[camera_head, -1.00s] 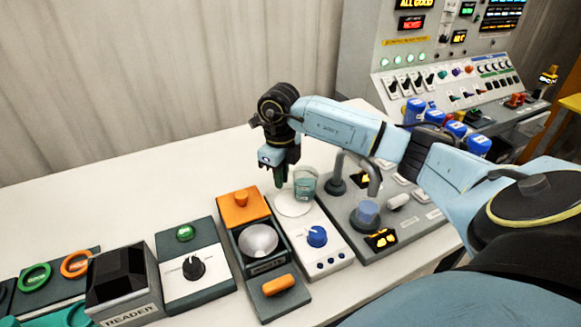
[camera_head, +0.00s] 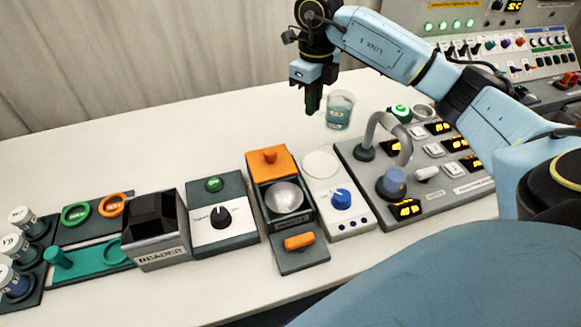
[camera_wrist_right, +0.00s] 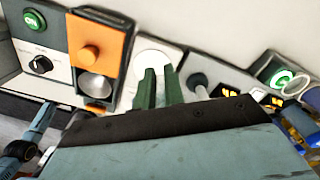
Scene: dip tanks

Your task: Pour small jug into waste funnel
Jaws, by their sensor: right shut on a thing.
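My right gripper (camera_head: 313,103) is shut on the small jug (camera_head: 340,112), a clear glass beaker shape with pale liquid low inside. It is held upright in the air, behind and above the white round plate (camera_head: 321,164), with the fingers at its left side. The waste funnel appears to be the silver bowl (camera_head: 285,197) in a dark box, in front and to the left of the jug. In the right wrist view the green fingers (camera_wrist_right: 161,88) show over the white plate, and the funnel bowl (camera_wrist_right: 97,86) is to their left. I cannot make out the jug there.
An orange block with a knob (camera_head: 268,158) stands behind the funnel and an orange handle (camera_head: 299,241) in front. A grey station with a curved tap (camera_head: 385,130) stands right of the plate. A black reader box (camera_head: 153,225) sits left. The table behind is clear.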

